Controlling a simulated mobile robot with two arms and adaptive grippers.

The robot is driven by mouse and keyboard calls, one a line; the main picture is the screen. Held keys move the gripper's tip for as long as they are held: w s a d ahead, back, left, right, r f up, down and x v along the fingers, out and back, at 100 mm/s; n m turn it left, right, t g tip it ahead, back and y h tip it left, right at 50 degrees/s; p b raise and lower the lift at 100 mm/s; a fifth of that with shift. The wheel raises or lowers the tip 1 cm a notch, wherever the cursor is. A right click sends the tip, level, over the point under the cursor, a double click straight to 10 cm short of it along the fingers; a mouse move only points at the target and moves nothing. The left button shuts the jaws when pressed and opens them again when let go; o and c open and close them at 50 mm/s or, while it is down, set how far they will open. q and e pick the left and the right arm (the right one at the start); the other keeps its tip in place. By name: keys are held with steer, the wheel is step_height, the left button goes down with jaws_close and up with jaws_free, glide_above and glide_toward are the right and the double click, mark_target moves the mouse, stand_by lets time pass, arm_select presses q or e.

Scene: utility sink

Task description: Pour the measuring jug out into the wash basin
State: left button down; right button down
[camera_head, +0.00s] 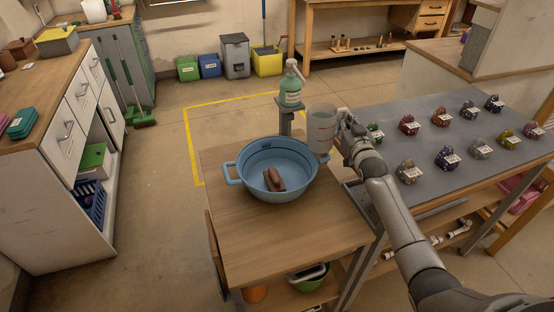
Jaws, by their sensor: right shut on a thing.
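The blue wash basin (246,183) stands on a small wooden table, with a brown object (274,181) lying in it. A translucent measuring jug (321,128) with red markings is at the basin's far right side, roughly upright. My right gripper (345,127) is at the jug's right side, shut on it. The finger contact is small and partly hidden. Whether the jug holds anything is too hard to see. My left gripper is not in view.
A green pump bottle (290,86) stands on a stand behind the basin. A grey-topped table (405,143) with several labelled coloured rocks is to the right. The wooden table (245,237) is bare in front of the basin.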

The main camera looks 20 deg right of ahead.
mark_target(332, 108)
steer(key=shift+a+r+n, duration=0.25)
steer(key=shift+r+n, duration=0.15)
steer(key=shift+r, duration=0.2)
steer(key=shift+a+r+n, duration=0.2)
steer(key=shift+r+n, duration=0.2)
steer(key=shift+r, duration=0.15)
steer(key=shift+a+r+n+t, duration=0.4)
steer(key=shift+a+r+n, duration=0.3)
steer(key=shift+n, duration=0.3)
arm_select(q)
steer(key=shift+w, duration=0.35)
arm_select(e)
steer(key=shift+s+a+r+n, duration=0.1)
steer(key=shift+a+r+n, duration=0.35)
steer(key=shift+n, duration=0.15)
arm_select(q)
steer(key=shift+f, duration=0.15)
arm_select(e)
steer(key=shift+a+r+n, duration=0.2)
steer(key=shift+a+n, duration=0.05)
steer(key=shift+n, duration=0.15)
